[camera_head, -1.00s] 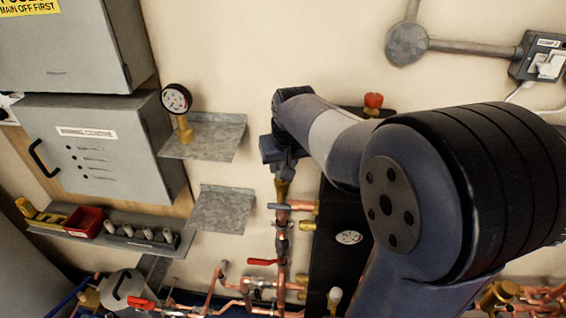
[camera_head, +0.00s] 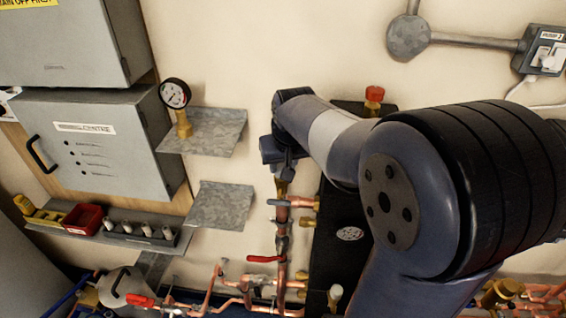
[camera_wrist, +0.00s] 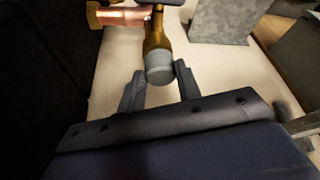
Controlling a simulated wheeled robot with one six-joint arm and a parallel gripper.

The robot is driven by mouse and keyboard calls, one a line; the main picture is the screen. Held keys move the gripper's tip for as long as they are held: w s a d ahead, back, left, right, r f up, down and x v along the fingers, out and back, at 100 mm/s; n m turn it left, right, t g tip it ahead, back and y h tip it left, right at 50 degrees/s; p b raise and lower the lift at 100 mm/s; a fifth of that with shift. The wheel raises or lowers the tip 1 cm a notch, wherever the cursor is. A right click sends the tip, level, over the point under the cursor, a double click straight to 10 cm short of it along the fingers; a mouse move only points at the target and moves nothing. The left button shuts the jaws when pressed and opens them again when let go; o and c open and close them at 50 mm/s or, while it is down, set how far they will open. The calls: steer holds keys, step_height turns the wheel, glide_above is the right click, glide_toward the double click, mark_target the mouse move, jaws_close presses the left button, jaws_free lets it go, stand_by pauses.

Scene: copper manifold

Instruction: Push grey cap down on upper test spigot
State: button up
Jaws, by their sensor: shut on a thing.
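In the wrist view the grey cap (camera_wrist: 159,68) sits on the end of the brass upper test spigot (camera_wrist: 157,36), in line with it. My gripper (camera_wrist: 159,78) is shut on the grey cap, with one grey finger on each side. In the camera_head view the brass spigot (camera_head: 282,186) rises from the top of the copper pipe (camera_head: 281,215). My gripper (camera_head: 284,160) is directly above it, and the cap is hidden there by my wrist. How far down the cap sits on the spigot cannot be told.
A grey metal shelf (camera_head: 220,207) is left of the pipe, and a higher one (camera_head: 226,131) holds a pressure gauge (camera_head: 175,94). A black panel (camera_head: 330,240) stands right of the pipe. A red-handled valve (camera_head: 265,259) is below.

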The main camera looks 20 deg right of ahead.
steer(key=shift+f, duration=0.2)
steer(key=o, duration=1)
steer(key=shift+o, duration=0.2)
steer(key=shift+r, duration=0.1)
steer(key=v, duration=1)
steer(key=shift+s+r+b, duration=0.2)
steer(key=shift+r+b, duration=0.1)
steer(key=shift+b, duration=0.05)
